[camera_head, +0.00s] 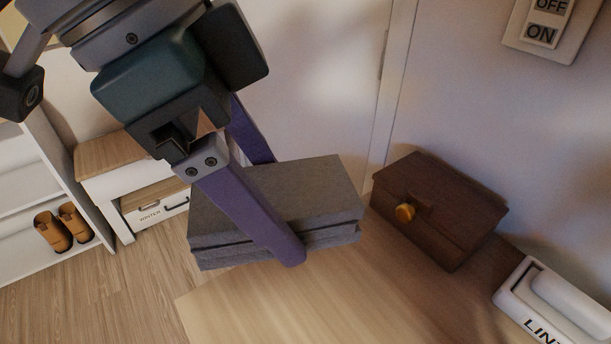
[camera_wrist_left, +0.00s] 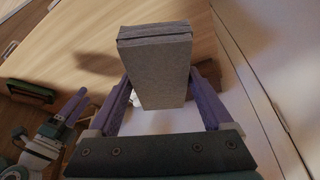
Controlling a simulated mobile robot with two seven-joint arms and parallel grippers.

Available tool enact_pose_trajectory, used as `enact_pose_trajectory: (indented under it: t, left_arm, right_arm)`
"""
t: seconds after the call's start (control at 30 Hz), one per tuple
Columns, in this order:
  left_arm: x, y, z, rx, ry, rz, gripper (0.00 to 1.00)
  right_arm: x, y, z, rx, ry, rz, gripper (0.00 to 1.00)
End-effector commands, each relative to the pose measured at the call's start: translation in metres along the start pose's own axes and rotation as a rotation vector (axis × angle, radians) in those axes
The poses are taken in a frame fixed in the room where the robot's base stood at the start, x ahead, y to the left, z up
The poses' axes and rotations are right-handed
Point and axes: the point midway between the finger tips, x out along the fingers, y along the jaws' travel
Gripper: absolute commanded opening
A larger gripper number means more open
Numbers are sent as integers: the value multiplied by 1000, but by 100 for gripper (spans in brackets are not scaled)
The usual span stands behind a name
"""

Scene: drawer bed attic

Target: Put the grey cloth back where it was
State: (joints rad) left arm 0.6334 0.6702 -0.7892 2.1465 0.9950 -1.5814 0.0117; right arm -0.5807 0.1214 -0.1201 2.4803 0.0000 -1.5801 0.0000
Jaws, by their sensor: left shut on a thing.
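The grey cloth (camera_head: 320,187) is a folded, thick block with layered edges. My left gripper (camera_head: 280,203) is shut on it, with one purple finger across its near side and the other behind it. In the left wrist view the cloth (camera_wrist_left: 155,72) sits between the two fingers (camera_wrist_left: 163,88) and extends beyond their tips. The cloth is over or beside the left end of the wooden tabletop (camera_head: 330,300); I cannot tell whether it touches it. My right gripper (camera_wrist_left: 75,107) shows small at the left of the wrist view, its opening unclear.
A dark brown box (camera_head: 455,200) with a brass knob stands on the tabletop against the wall. A white lint box (camera_head: 570,303) is at the right. A white shelf with tan shoes (camera_head: 62,228) and a drawer labelled WINTER (camera_head: 150,208) stand left. The front tabletop is clear.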

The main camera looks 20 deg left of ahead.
Motion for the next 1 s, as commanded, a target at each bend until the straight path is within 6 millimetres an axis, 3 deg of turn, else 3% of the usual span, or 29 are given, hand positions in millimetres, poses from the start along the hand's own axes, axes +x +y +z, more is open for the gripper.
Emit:
enact_pose_trajectory:
  t: [0.2, 0.4, 0.87, 1.0]
  left_arm:
    - [61, 2, 28, -4, -8, 6, 40]
    - [111, 1, 47, -1, -4, 3, 40]
    - [167, 1, 71, 0, -4, 1, 40]
    - [173, 1, 73, 2, -2, 0, 40]
  right_arm:
    - [15, -1, 5, 1, 0, -1, 50]
    - [24, -2, 8, 2, 0, -2, 50]
    - [37, -2, 12, 2, 0, -2, 50]
    - [38, -2, 12, 2, 0, -2, 50]
